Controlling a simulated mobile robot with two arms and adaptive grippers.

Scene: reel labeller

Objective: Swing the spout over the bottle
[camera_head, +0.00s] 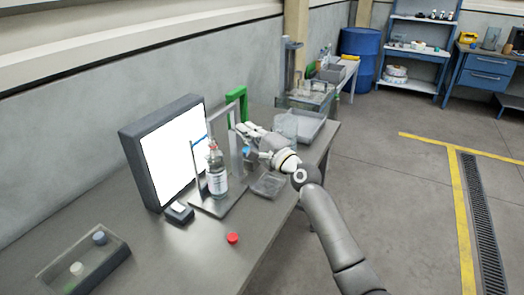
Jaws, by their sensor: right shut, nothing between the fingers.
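A clear bottle (217,180) with a white label stands upright on a grey base plate (225,203) in front of the bright panel. A thin post with a blue top (199,139) stands beside the bottle's left side. A grey upright frame (231,146) rises behind and to the right of the bottle. I cannot clearly tell which part is the spout. My right gripper (246,134) is shut just right of the bottle and frame, close to the frame; whether it touches is unclear. My left gripper is not in view.
A lit panel (172,152) stands at the left, with a small dark box (179,213) before it. A red cap (232,238) lies on the table. A tray (84,264) is at lower left. A green bracket (237,95) and a clear bin (312,128) lie beyond.

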